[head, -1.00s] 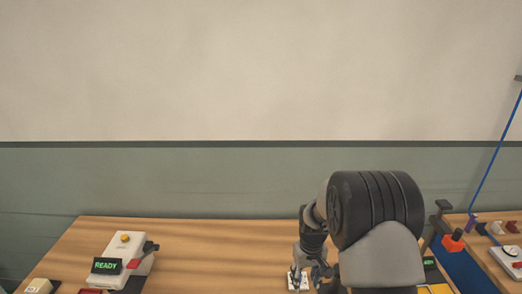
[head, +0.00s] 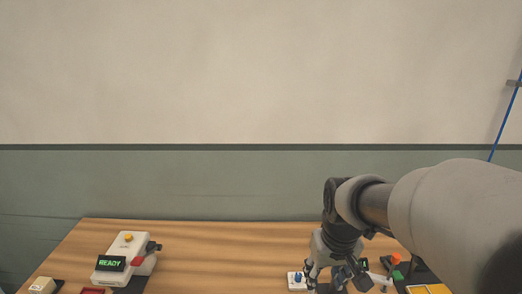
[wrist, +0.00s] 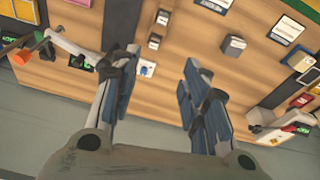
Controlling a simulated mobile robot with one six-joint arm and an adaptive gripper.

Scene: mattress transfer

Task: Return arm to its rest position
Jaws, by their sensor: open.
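My gripper (head: 328,272) hangs over the right part of the wooden table (head: 215,250) in the head view. In the wrist view my gripper (wrist: 163,95) has its two blue-grey fingers wide apart, with nothing between them. Beside the left finger in that view lies a small white plate with a blue part (wrist: 147,69) on the table. The same white plate (head: 296,281) shows just left of my gripper in the head view. My arm reaches in from the right and hides part of the table's right side.
A white device with a lit "READY" display (head: 111,263) stands on the table's left. An orange-topped item (head: 396,259) and a yellow tray (head: 437,289) lie at the right. Several small boxes are on the table in the wrist view. The table's middle is clear.

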